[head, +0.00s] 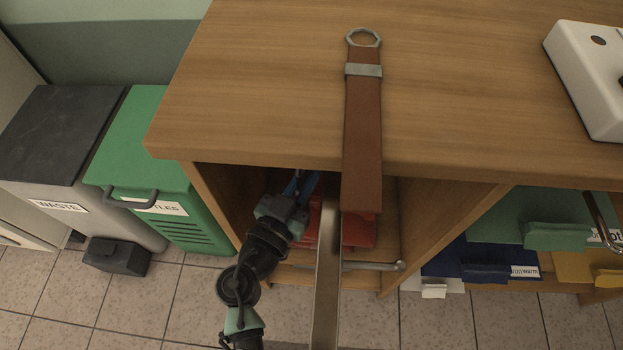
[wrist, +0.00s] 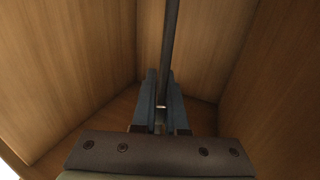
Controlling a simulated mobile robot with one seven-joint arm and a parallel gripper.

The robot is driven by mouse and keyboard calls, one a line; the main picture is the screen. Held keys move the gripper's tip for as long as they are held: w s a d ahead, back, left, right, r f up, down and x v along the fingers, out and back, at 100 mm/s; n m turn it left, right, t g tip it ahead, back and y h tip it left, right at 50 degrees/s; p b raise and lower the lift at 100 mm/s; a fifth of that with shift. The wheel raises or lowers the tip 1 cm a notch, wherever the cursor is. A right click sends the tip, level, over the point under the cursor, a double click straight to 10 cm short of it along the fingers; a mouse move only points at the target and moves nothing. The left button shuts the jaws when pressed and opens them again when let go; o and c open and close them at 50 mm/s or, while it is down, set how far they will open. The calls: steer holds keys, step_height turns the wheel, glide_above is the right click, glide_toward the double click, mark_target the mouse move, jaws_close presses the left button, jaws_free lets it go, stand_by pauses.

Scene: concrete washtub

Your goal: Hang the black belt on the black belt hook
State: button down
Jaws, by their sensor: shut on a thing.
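My gripper (head: 301,184) reaches into the open compartment under the wooden top, in the head view. In the wrist view its blue fingers (wrist: 160,100) are closed on a narrow dark strip (wrist: 172,40), which fits the black belt seen edge-on. The strip runs up from between the fingers to the top of the picture. In the head view I cannot make out the black belt. A metal rod with a rounded end (head: 372,266) sticks out to the right from a upright metal bar (head: 327,285) before the compartment. I cannot tell whether it is the black belt hook.
A brown belt (head: 363,130) with a metal ring lies on the wooden top (head: 250,90) and overhangs its front edge. Red things (head: 360,232) lie in the compartment. Wooden walls close around my gripper. Bins (head: 150,150) stand left, folders (head: 485,262) right.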

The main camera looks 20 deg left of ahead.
steer(key=shift+f+b, duration=0.5)
steer(key=shift+f, duration=1)
steer(key=shift+f+b, duration=0.2)
steer(key=shift+b, duration=0.1)
steer(key=c, duration=0.9)
jaws_free()
steer(key=shift+c, duration=0.2)
steer(key=shift+r, duration=0.1)
steer(key=s+a+p, duration=0.1)
steer(key=s, duration=1.1)
steer(key=shift+a+p, duration=0.2)
steer(key=shift+p, duration=0.2)
steer(key=shift+w+r, duration=0.1)
